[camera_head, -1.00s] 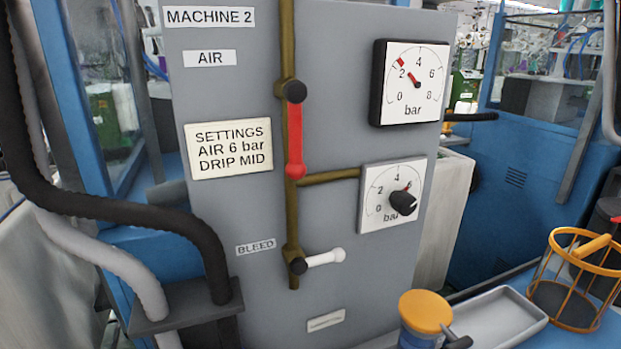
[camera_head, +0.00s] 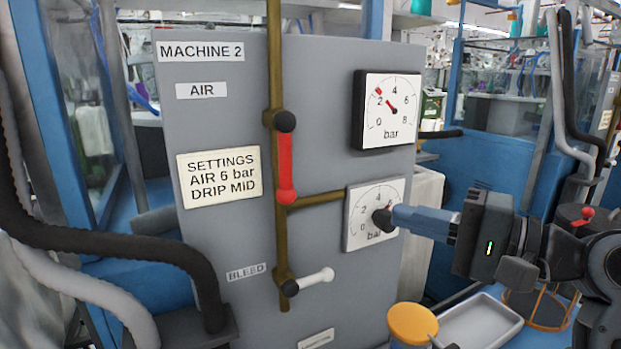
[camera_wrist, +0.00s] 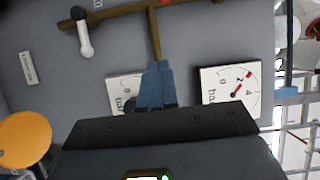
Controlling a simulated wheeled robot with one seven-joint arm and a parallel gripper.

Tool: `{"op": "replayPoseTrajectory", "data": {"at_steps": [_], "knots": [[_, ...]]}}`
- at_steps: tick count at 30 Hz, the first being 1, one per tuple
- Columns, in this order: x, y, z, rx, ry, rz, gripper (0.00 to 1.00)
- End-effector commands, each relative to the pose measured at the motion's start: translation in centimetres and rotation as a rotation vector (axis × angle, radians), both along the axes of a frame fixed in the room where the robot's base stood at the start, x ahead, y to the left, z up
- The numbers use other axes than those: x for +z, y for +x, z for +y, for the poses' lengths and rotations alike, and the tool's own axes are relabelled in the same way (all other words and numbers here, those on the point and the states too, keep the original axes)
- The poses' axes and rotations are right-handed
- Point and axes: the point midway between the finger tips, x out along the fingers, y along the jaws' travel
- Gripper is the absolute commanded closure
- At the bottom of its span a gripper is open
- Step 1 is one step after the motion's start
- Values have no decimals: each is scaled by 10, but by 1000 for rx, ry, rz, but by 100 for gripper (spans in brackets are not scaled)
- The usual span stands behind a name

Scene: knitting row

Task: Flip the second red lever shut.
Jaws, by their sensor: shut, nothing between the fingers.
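A red lever (camera_head: 286,165) hangs straight down along the brown vertical pipe (camera_head: 276,65) on the grey MACHINE 2 panel. It turns on a dark pivot at its top. No other red lever shows on this panel. A white lever (camera_head: 314,279) beside the BLEED label points right; it also shows in the wrist view (camera_wrist: 84,38). My gripper (camera_head: 396,216) is shut and empty, coming in from the right, right of and below the red lever. Its blue fingers (camera_wrist: 157,66) appear at the black knob of the lower gauge; I cannot tell whether they touch.
The upper gauge (camera_head: 388,110) has its needle near 2. The lower gauge (camera_head: 359,212) is partly hidden by its knob. A grey tray (camera_head: 478,318), a yellow-lidded jar (camera_head: 412,324) and a wire basket stand lower right. Thick hoses (camera_head: 110,243) run at left.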

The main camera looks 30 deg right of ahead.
Motion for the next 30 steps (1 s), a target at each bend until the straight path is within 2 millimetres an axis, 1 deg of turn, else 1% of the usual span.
{"op": "replayPoseTrajectory", "data": {"at_steps": [1,3,6,9,23,26,30], "knots": [[13,0,-3,20,3,-9,100],[25,-2,-3,49,9,-12,100],[36,-5,-4,80,13,-13,100],[42,-7,-4,98,16,-11,100],[44,-5,-2,105,16,-10,100],[44,1,3,105,17,-11,100],[44,20,16,108,17,-9,100]]}}
